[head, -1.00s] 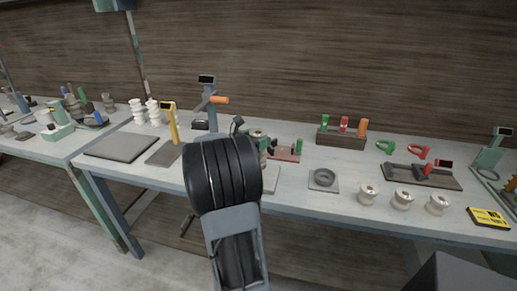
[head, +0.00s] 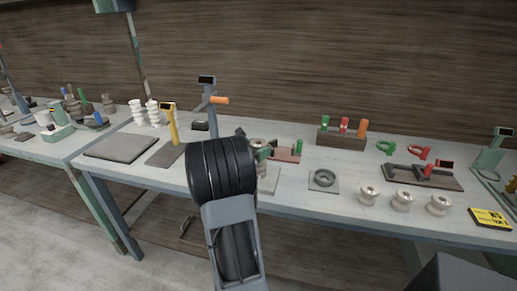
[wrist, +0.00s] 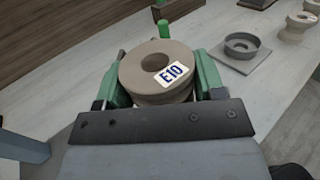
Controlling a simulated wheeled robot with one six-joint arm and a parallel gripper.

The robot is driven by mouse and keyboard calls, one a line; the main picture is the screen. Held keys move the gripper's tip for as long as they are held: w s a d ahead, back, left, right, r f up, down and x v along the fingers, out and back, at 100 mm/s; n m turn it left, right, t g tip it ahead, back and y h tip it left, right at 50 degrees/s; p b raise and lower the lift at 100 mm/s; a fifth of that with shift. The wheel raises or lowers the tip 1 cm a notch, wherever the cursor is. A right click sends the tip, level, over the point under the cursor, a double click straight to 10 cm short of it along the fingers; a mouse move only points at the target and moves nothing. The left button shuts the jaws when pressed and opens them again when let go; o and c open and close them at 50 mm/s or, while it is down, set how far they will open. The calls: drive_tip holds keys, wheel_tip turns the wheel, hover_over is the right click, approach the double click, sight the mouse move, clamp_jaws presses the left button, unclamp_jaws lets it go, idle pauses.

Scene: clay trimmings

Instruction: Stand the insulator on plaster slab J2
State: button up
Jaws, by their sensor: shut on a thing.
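My gripper (wrist: 160,85) has green fingers shut on a tan, ring-topped insulator (wrist: 143,82) with a central hole and a white label reading E10. In the head view my arm hides most of the gripper (head: 262,150); only a bit of the insulator (head: 257,143) and green finger shows. It is held over the workbench, and its lower part is hidden. A pale slab (head: 270,181) lies on the bench just right of my arm, partly covered by it. I cannot read a J2 mark on any slab.
Right of the pale slab, a grey ring (head: 324,177) lies on another square slab (head: 323,187). Several similar insulators (head: 402,201) stand near the front edge. A dark tool rack (head: 341,140) is behind. A large grey board (head: 121,147) lies left. Bare bench (head: 300,200) shows in front.

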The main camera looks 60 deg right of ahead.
drive_tip(key=o, duration=1.3)
drive_tip(key=shift+r, duration=0.1)
drive_tip(key=v, duration=1.2)
drive_tip(key=s+a+f+m+t+y, duration=0.1)
drive_tip(key=a+f+m+t+y, duration=0.1)
drive_tip(key=a, duration=0.8)
drive_tip(key=s+a+f+m+t+y, duration=0.2)
drive_tip(key=a+m+t+y, duration=0.2)
drive_tip(key=a+m+y, duration=0.3)
drive_tip(key=s+a+f+m+t+y, duration=0.1)
drive_tip(key=a+m+y, duration=0.4)
drive_tip(key=a, duration=1)
drive_tip(key=shift+s+a+f+t+y, duration=0.1)
drive_tip(key=shift+s+f+t+y, duration=0.2)
drive_tip(key=shift+t+y, duration=0.4)
drive_tip(key=shift+s+a+f+t+y, duration=0.1)
drive_tip(key=shift+f+t+y, duration=0.3)
drive_tip(key=shift+y, duration=0.5)
